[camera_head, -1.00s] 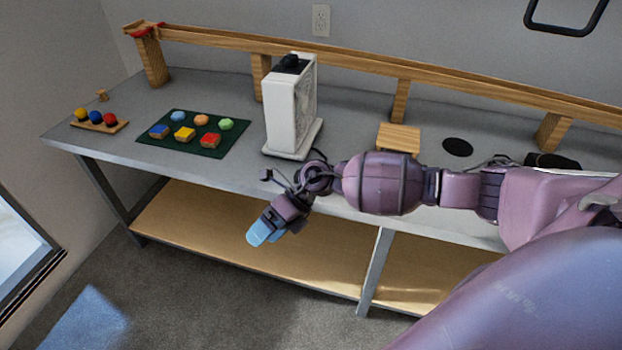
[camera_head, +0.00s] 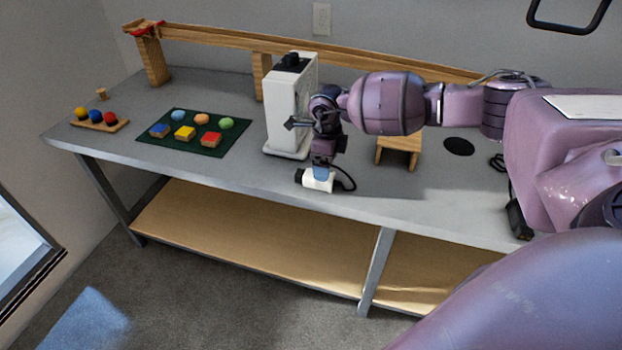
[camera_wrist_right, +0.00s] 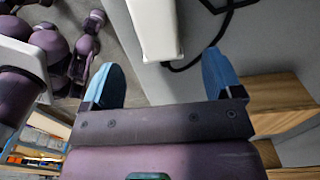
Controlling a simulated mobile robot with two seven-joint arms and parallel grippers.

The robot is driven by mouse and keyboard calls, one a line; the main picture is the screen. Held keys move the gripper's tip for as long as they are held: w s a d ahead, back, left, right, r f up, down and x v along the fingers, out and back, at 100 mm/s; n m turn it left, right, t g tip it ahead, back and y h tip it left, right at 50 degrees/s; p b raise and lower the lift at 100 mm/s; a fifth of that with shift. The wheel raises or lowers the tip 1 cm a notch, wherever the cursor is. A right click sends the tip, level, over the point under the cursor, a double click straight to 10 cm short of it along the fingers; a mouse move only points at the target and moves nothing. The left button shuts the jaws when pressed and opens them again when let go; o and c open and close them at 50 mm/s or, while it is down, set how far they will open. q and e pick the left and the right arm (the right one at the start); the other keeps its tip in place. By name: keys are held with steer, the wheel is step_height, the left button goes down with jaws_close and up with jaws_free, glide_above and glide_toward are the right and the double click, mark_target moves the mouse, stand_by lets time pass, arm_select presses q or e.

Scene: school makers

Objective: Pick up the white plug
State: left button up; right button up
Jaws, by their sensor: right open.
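The white plug (camera_head: 318,183) lies on the grey table near its front edge, with a dark left end and a black cord curving up from its right. My right gripper (camera_head: 321,172) points down right at the plug, its blue fingertips partly hiding it. In the right wrist view the white plug (camera_wrist_right: 155,30) lies ahead, between the lines of the two blue fingers of my open right gripper (camera_wrist_right: 162,62). My left gripper is not in view.
A white box-shaped device (camera_head: 287,105) with a black knob stands just behind my wrist. A small wooden stand (camera_head: 403,145) is to the right. A green mat (camera_head: 160,147) with several coloured pieces and a wooden ball rack (camera_head: 100,126) are at the left. A wooden rail (camera_head: 215,41) runs behind.

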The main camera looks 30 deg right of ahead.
steer(key=shift+f, duration=0.9)
step_height(320, 180, down, 4)
steer(key=shift+r+b, duration=0.25)
steer(key=shift+b, duration=0.1)
steer(key=shift+f, duration=0.45)
steer(key=shift+r, duration=0.1)
steer(key=shift+c, duration=1.1)
steer(key=c, duration=0.8)
steer(key=shift+r, duration=0.25)
arm_select(q)
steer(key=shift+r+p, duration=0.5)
steer(key=shift+p, duration=0.55)
arm_select(e)
step_height(320, 180, up, 20)
steer(key=shift+f, duration=0.2)
